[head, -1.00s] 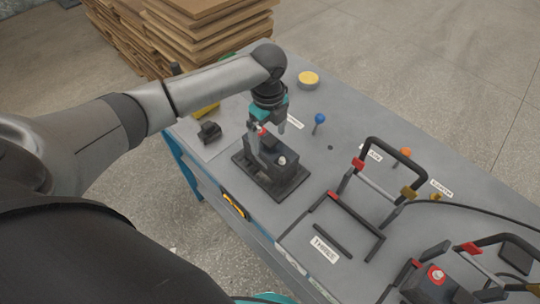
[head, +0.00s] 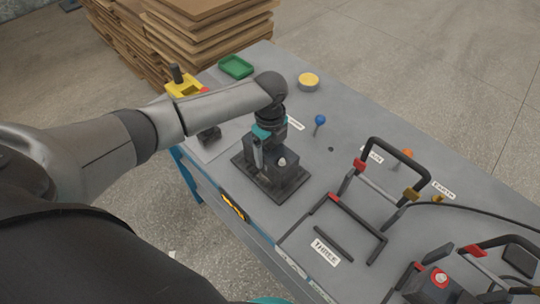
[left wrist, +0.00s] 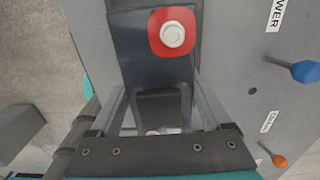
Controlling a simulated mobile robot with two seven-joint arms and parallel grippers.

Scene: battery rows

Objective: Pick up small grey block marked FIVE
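A dark grey block (head: 283,164) with a white knob stands on a black base plate (head: 271,194) at the table's left part. In the left wrist view the block (left wrist: 135,45) fills the middle, with the white knob on a red patch. I cannot read FIVE on it. My left gripper (head: 264,160) is down at the block, pointing downward. In the left wrist view its two fingers (left wrist: 160,95) stand apart on either side of the block's dark upper part; I see no clear grip. My right gripper is not in view.
A frame by a THREE label (head: 325,251) and a second dark block with a red patch (head: 430,284) lie to the right. Cardboard (head: 190,35) is stacked beyond the table.

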